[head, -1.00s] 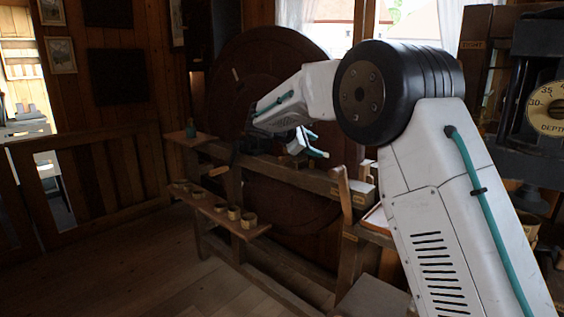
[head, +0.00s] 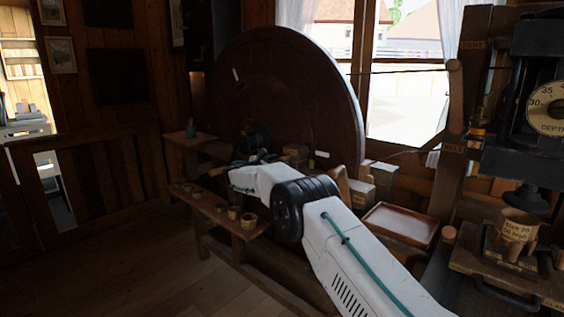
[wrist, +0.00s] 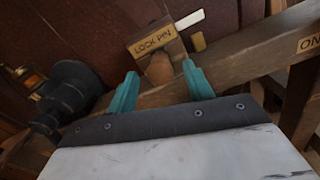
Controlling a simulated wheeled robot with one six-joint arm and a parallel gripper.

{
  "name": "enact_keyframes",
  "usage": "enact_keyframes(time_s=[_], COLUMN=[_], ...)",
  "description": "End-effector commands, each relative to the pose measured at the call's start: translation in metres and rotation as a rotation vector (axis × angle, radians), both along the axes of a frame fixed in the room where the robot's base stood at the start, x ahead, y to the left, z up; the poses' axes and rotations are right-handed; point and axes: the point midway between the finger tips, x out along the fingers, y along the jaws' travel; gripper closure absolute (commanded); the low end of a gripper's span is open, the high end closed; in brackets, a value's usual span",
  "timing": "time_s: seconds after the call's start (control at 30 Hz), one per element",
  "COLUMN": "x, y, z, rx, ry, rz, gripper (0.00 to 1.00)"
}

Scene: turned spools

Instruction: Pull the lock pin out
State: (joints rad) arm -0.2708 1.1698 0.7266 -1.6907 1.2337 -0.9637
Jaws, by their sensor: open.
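The lock pin (wrist: 159,70) shows in the wrist view as a rounded wooden knob at the front of a small wooden block labelled LOCK PIN (wrist: 152,40). My gripper (wrist: 160,69) is open, with its two teal fingers on either side of the knob. I cannot tell whether either finger touches it. In the head view the block (head: 295,152) stands in front of the big dark wheel (head: 290,90); the knob is not clear there, and my fingers cannot be made out.
A dark rounded fitting (wrist: 70,95) stands left of the gripper. A wooden beam (wrist: 245,68) runs behind and to the right, with an ON label. A small white piece (head: 322,154) is right of the block. A shelf with several small cups (head: 233,213) is at lower left.

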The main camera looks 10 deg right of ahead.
Motion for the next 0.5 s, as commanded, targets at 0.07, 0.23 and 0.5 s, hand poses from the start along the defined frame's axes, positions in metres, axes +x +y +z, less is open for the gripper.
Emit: enact_keyframes(time_s=[0.07, 0.23, 0.5], x=[0.007, 0.014, 0.015], y=[-0.009, -0.02, -0.021], z=[0.0, 0.0, 0.0], rx=[0.001, 0.002, 0.001], ry=[-0.002, -0.001, 0.0], rz=[0.0, -0.001, 0.0], gripper=[0.48, 0.48, 0.48])
